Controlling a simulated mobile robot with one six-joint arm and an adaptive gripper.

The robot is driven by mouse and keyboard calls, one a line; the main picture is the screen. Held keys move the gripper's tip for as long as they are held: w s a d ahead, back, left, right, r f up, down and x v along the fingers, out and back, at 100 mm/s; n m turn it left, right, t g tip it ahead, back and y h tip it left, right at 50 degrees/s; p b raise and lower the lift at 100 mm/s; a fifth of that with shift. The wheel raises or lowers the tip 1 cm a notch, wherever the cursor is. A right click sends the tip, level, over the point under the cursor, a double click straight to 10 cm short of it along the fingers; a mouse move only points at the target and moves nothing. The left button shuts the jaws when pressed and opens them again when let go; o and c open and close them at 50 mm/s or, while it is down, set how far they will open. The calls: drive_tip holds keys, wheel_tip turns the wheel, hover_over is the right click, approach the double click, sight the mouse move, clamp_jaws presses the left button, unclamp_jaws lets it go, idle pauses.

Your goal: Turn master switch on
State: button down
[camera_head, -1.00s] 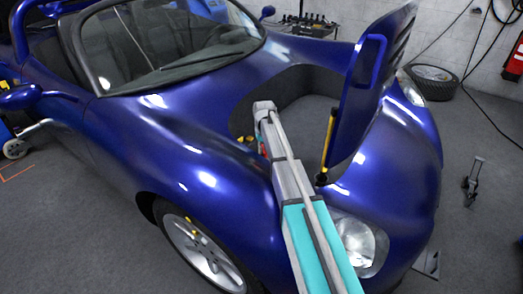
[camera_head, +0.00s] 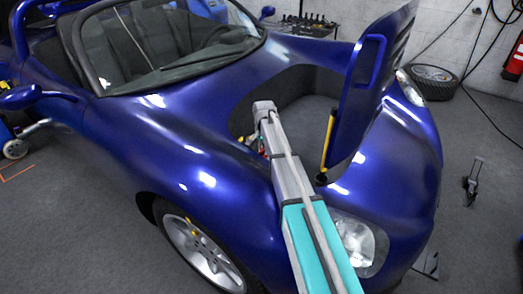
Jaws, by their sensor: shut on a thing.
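The blue sports car (camera_head: 120,140) stands with its front compartment (camera_head: 312,88) open. My arm (camera_head: 290,180) reaches over the front wing, and its far end is at the left side of this compartment. My gripper is hidden below the end of the arm, so I cannot see its fingers or what they touch. Small red and yellow bits (camera_head: 242,139) show at the compartment's left edge beside the arm. I cannot tell whether any of them is the master switch.
The raised blue front lid (camera_head: 365,95) stands close to the right of my arm, with a yellow strut (camera_head: 328,140) beneath it. A loose wheel (camera_head: 433,82) and a metal stand (camera_head: 473,182) are on the floor at right.

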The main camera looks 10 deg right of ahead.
sight(263, 149)
drive_tip(key=shift+s+a+m, duration=0.1)
drive_tip(key=shift+s+m, duration=0.1)
drive_tip(key=shift+m, duration=0.1)
drive_tip(key=c, duration=0.7)
unclamp_jaws()
drive_tip(key=shift+o, duration=0.3)
drive_tip(key=shift+w, duration=0.1)
drive_tip(key=shift+r, duration=0.1)
wheel_tip(263, 149, up, 21)
drive_tip(key=p, duration=2.1)
drive_tip(key=shift+w+r, duration=0.1)
